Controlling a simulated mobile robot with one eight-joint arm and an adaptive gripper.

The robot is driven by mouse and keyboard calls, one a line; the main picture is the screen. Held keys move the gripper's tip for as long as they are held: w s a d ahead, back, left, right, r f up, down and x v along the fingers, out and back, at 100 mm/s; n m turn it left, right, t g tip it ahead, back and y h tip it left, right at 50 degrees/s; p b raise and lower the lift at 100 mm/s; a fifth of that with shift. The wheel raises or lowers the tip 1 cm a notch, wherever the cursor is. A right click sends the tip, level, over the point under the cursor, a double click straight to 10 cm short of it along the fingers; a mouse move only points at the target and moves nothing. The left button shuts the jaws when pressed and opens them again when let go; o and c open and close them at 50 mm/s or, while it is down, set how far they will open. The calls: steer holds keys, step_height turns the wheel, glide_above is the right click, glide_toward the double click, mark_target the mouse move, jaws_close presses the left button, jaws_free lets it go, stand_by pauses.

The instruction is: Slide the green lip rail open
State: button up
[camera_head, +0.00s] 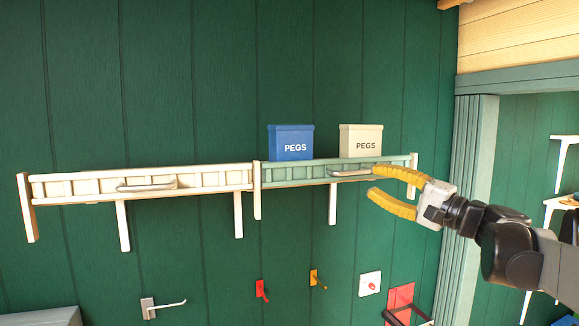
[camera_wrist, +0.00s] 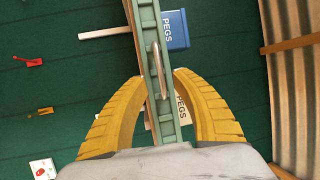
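The green lip rail (camera_head: 290,174) runs along the front of the right half of a wall shelf, with a metal bar handle (camera_head: 350,174) near its right part. A white lip rail (camera_head: 85,187) fronts the left half. My gripper (camera_head: 372,182) is open at the right part of the green rail, close to the handle's right end. In the wrist view the green rail (camera_wrist: 149,55) runs between the two yellow fingers (camera_wrist: 156,82). The handle (camera_wrist: 156,60) lies between and just beyond the fingertips. I cannot tell whether the fingers touch it.
A blue PEGS box (camera_head: 290,143) and a cream PEGS box (camera_head: 360,140) stand on the shelf behind the green rail. Below are a white hook (camera_head: 163,308), a red hook (camera_head: 262,290), a yellow hook (camera_head: 316,280) and a white switch plate (camera_head: 370,284). A doorway frame stands right.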

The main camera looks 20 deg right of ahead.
mark_target(356, 173)
steer(key=p+x, duration=0.1)
steer(key=x, duration=0.5)
steer(key=shift+w+a, duration=0.15)
steer(key=shift+w, duration=0.2)
jaws_close()
